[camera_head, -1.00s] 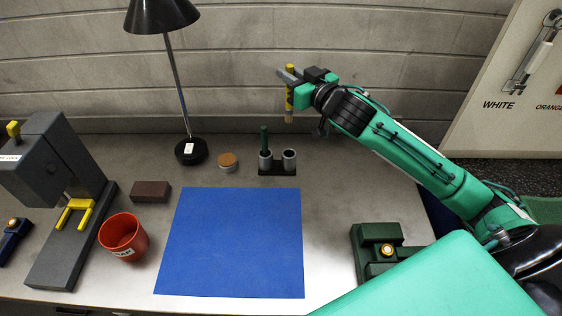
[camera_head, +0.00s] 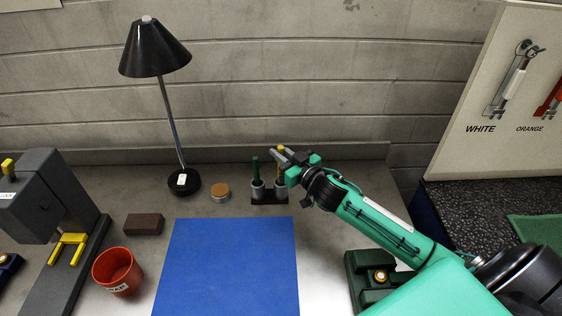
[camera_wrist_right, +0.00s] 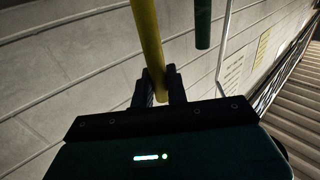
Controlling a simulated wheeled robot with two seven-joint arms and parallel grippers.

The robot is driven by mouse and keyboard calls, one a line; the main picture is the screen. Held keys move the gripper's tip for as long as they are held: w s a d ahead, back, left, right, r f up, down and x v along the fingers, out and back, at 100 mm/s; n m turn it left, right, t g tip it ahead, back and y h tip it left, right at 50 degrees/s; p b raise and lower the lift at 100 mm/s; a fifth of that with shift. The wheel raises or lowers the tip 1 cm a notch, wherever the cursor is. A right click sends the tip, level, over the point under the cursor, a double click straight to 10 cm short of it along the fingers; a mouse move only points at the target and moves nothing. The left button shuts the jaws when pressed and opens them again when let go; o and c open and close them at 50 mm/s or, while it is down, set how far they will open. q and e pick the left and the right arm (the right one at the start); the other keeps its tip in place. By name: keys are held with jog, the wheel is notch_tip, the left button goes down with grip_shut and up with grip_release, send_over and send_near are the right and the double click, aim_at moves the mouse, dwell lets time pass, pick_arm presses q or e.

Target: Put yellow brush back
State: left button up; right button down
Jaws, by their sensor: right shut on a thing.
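The yellow brush (camera_head: 281,163) is upright in my right gripper (camera_head: 284,156), which is shut on its handle. Its lower end is at the right cup of a small two-cup holder (camera_head: 268,197). How deep it sits in the cup is partly hidden by the gripper. A green brush (camera_head: 256,169) stands in the left cup. In the right wrist view the yellow brush (camera_wrist_right: 148,45) runs up from between the fingers, with the green brush (camera_wrist_right: 203,22) beside it. My left gripper is not in view.
A black lamp (camera_head: 156,48) and a round tin (camera_head: 220,191) stand left of the holder. A blue mat (camera_head: 228,265) lies in front. A red cup (camera_head: 117,272), a brown block (camera_head: 144,224) and a grey press (camera_head: 60,215) are further left. A green fixture (camera_head: 365,272) is near my right arm.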

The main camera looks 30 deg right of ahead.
notch_tip(320, 180, down, 3)
jog(key=shift+f, duration=0.35)
jog(key=c, duration=1.4)
grip_release()
jog(key=shift+b+v, duration=1.55)
jog(key=shift+v, duration=4.45)
